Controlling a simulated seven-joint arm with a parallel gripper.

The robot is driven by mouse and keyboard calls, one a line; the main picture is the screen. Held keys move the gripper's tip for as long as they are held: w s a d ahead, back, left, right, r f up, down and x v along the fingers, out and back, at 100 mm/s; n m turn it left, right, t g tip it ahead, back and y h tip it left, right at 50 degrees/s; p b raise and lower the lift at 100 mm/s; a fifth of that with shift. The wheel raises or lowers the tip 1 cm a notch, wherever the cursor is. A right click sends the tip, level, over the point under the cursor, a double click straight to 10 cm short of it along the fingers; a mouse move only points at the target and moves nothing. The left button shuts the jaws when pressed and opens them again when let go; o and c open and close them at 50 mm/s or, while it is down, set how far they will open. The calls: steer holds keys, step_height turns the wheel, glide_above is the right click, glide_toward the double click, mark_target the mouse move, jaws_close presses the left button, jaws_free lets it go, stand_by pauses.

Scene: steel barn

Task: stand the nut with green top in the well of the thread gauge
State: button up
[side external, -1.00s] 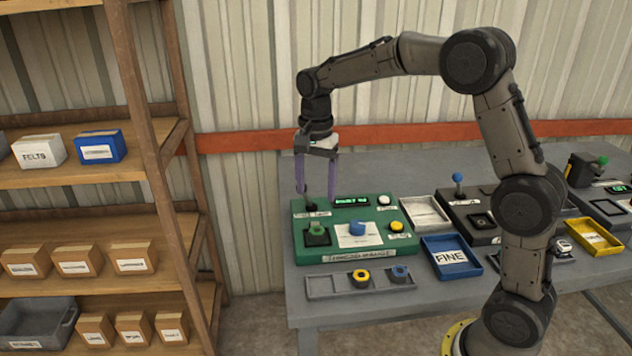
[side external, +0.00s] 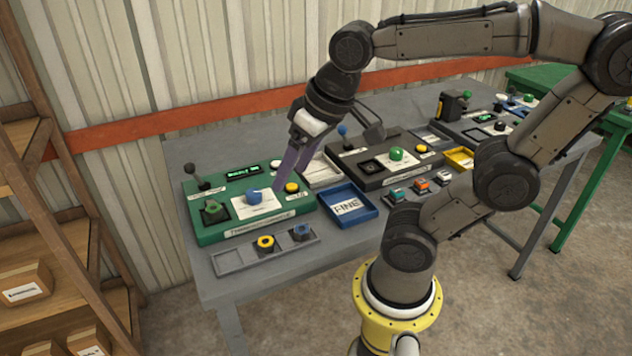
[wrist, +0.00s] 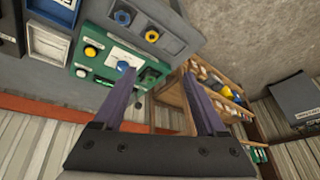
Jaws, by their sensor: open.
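The thread gauge (side external: 205,236) is a green box at the table's left end. The nut with green top (side external: 212,206) appears upright in the dark square well at its left front; its seating depth is too small to tell. A blue knob (side external: 254,196) sits on the white plate in the gauge's middle. My gripper (side external: 286,183) is open and empty, with purple fingers, above the gauge's right side, apart from the nut. In the wrist view, my fingers (wrist: 159,71) are spread, with the blue knob (wrist: 123,66) near the left fingertip.
A grey three-part tray (side external: 230,260) lies in front of the gauge, holding a yellow nut (side external: 265,242) and a blue nut (side external: 301,232); its left part is empty. A blue FINE tray (side external: 348,208) and a black device (side external: 375,178) stand to the right. A black lever (side external: 197,176) rises at the gauge's back left.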

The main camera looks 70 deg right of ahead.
steer(key=s+n, duration=0.1)
steer(key=s+f, duration=0.1)
steer(key=s+f+n, duration=0.1)
steer(key=s, duration=0.1)
steer(key=shift+a+n+t, duration=0.2)
steer(key=shift+n+t, duration=0.1)
steer(key=shift+t, duration=0.1)
